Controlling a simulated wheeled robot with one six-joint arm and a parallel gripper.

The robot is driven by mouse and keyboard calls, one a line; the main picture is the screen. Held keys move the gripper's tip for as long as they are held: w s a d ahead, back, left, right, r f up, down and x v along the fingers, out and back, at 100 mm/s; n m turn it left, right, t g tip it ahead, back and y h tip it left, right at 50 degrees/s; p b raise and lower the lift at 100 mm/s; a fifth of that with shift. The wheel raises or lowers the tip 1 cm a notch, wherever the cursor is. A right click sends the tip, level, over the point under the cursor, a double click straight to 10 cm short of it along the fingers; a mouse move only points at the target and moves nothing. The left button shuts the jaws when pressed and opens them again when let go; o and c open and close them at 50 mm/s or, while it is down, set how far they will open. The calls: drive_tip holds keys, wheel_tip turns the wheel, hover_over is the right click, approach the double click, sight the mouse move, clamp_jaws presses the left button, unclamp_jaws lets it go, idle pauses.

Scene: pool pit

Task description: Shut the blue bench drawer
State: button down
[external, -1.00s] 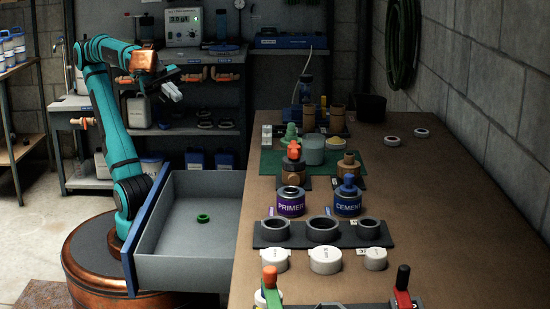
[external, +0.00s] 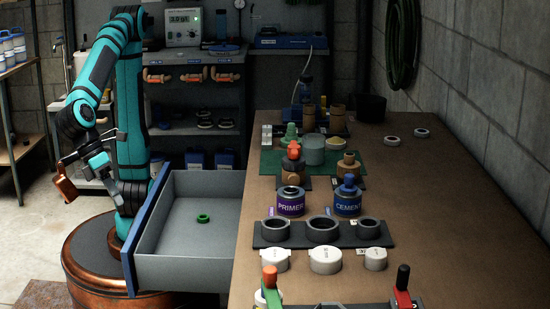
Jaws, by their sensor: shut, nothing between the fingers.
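The bench drawer (external: 186,271) stands pulled out from the left side of the workbench, a grey open box with a blue front panel (external: 146,229). A small green ring (external: 203,217) lies on its floor. My gripper (external: 108,170) is low beside my own arm column, to the left of the drawer's blue front and apart from it. Its fingers are small and partly lost against the arm, and they look shut and empty.
The workbench (external: 435,225) carries a primer can (external: 290,201), a cement can (external: 347,202), grey rings and white caps. Shelving (external: 195,130) stands behind. A rack (external: 22,120) is at the far left, with open floor before it.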

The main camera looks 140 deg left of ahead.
drive_tip(key=s+d+f+m+y, duration=0.2)
drive_tip(key=d+m, duration=0.1)
drive_tip(key=d, duration=0.2)
drive_tip(key=s+d+f+m+y, duration=0.1)
drive_tip(key=d+f+m+y, duration=0.1)
drive_tip(key=d+f+m, duration=0.3)
drive_tip(key=w+a+f+n, duration=0.1)
drive_tip(key=w+a+f, duration=0.4)
drive_tip(key=w+a, duration=0.2)
drive_tip(key=shift+w+a+t, duration=0.15)
drive_tip(key=shift+w+t, duration=0.1)
drive_tip(key=shift+t, duration=0.15)
drive_tip(key=w+a, duration=1.9)
drive_tip(key=shift+w+a, duration=0.25)
drive_tip(key=shift+a, duration=0.05)
drive_tip(key=shift+w+a+r, duration=0.1)
drive_tip(key=shift+w+a, duration=0.05)
drive_tip(key=shift+w, duration=0.1)
drive_tip(key=shift+a+r, duration=0.1)
